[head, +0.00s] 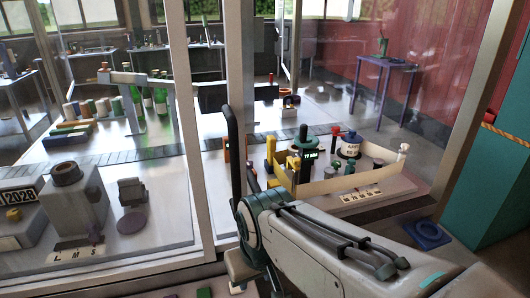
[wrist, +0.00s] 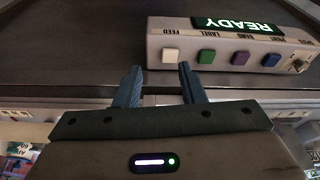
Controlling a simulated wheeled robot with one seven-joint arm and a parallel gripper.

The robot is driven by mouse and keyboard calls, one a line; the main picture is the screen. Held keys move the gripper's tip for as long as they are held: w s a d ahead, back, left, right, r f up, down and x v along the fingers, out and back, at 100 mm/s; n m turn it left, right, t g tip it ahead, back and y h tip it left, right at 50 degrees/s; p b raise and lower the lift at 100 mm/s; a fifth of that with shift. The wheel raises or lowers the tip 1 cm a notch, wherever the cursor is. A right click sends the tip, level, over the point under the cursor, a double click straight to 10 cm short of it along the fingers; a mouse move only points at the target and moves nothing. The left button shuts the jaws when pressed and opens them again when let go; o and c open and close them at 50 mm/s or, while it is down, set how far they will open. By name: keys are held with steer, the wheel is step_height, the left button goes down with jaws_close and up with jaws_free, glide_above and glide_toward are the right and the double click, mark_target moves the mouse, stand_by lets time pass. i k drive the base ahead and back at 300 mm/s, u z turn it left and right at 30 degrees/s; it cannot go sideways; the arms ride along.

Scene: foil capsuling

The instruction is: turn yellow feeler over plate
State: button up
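In the wrist view my gripper (wrist: 158,80) has its two blue-grey fingers apart, with nothing between them. It points at a grey control box, just short of its lower edge. In the head view small yellow parts (head: 293,162) stand beside a dark green gauge-like device (head: 305,148) on a bench behind the glass. I cannot tell for sure which yellow part is the feeler, or which surface is the plate. Neither shows clearly in the wrist view. My gripper's fingers cannot be made out in the head view.
In the head view a glass partition with metal posts (head: 202,130) stands ahead. A cream low wall (head: 350,184) edges the bench. Green bottles (head: 160,97) stand farther back.

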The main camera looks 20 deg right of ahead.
mark_target(292, 163)
steer(key=z, duration=0.75)
steer(key=k, duration=1.3)
steer(key=z, duration=0.65)
steer(key=i, duration=1.55)
steer(key=u, duration=0.6)
